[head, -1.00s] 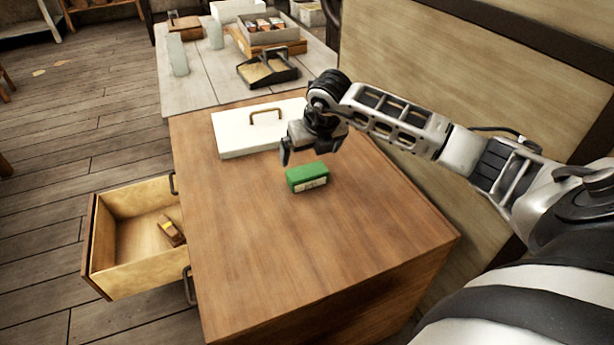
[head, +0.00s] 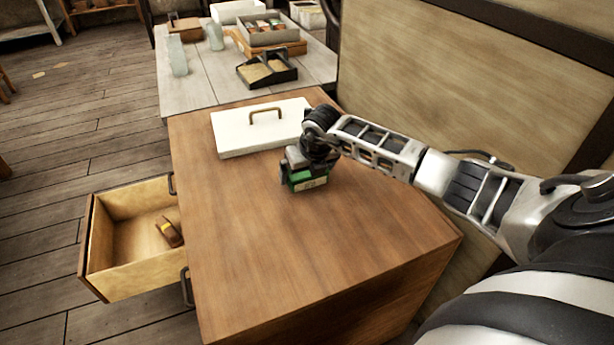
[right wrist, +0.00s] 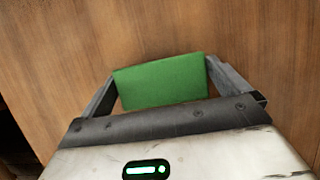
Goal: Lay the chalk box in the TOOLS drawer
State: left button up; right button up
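The chalk box, a green block (head: 312,184) with a pale label on its side, sits on the wooden cabinet top. My right gripper (head: 306,178) is down over it, one finger at each end; the box's green top (right wrist: 162,82) lies between the fingers in the right wrist view. The fingertips are close to its ends, but I cannot tell whether they press on it. An open drawer (head: 130,283) juts out from the cabinet's left side; no TOOLS lettering is readable. My left gripper is not in view.
A white lid-like slab with a handle (head: 235,139) lies behind the box. The front cabinet top (head: 300,260) is clear. A grey table with trays stands behind.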

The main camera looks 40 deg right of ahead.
jog(key=c, duration=0.8)
jog(key=shift+r, duration=0.1)
